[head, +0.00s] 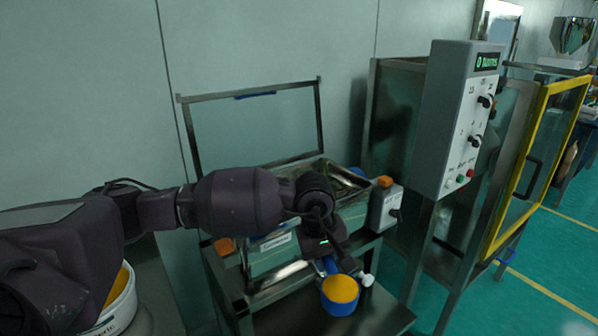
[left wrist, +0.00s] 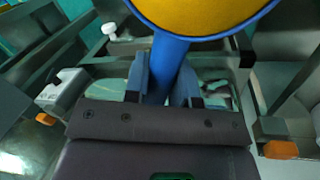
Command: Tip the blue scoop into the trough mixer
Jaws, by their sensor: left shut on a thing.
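The blue scoop (head: 328,300) is full of yellow-orange material and looks roughly level. My left gripper (head: 327,264) is shut on its handle. In the left wrist view the handle (left wrist: 170,62) runs between the fingers of the gripper (left wrist: 163,82), with the scoop's bowl (left wrist: 205,15) at the top edge. The trough mixer (head: 285,257) is a metal box with a label on its front wall and its clear lid (head: 262,130) raised. The scoop is in front of the mixer, outside its opening. My left arm hides part of the opening. My right gripper is not in view.
A white tub (head: 122,312) with yellow-orange material stands at the lower left, partly behind my arm. A grey control box (head: 455,125) stands to the right, beside a metal frame with a yellow-edged door (head: 492,235). The green floor at the right is clear.

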